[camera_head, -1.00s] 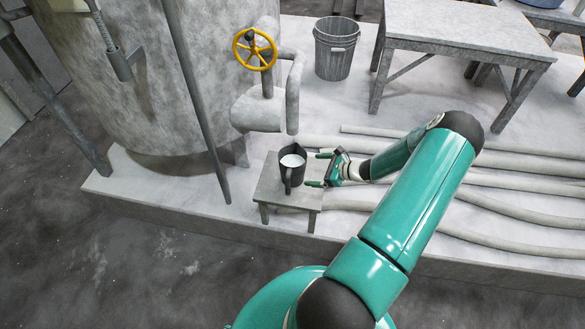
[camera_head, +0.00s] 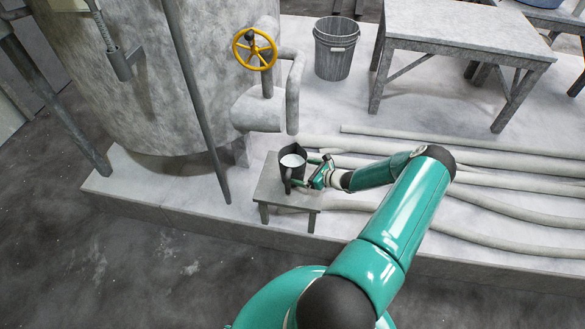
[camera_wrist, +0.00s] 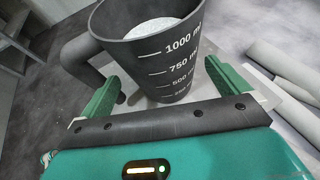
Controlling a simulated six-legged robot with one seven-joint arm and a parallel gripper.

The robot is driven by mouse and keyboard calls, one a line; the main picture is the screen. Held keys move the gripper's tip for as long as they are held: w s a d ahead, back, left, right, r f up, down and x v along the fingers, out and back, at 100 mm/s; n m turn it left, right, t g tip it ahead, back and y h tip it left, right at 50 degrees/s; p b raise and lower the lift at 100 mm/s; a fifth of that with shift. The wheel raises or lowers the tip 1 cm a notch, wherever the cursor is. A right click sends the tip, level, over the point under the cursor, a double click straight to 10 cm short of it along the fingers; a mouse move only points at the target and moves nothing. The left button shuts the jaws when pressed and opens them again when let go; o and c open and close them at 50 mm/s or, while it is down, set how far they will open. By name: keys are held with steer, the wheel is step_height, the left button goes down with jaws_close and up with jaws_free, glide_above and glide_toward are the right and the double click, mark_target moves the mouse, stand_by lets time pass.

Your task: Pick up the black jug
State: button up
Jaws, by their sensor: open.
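The black jug (camera_head: 291,163) stands upright on a small grey stool (camera_head: 270,190) below the tap pipe. It holds something white and has white volume marks, clear in the wrist view (camera_wrist: 165,60). Its handle is on the left in the wrist view. My gripper (camera_head: 308,172) is at the jug's right side in the head view. In the wrist view my gripper (camera_wrist: 155,92) is open, with one green finger on each side of the jug's lower part. The left finger is near the handle. I cannot tell whether either finger touches the jug.
A large grey tank (camera_head: 160,80) with a yellow valve wheel (camera_head: 254,49) and spout stands behind the stool. A grey pail (camera_head: 335,48) and a table (camera_head: 465,35) are at the back. Several pipes (camera_head: 400,150) run along the platform at right.

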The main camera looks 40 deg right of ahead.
steer(key=x, duration=0.4)
steer(key=shift+d+f, duration=0.1)
steer(key=c, duration=1.5)
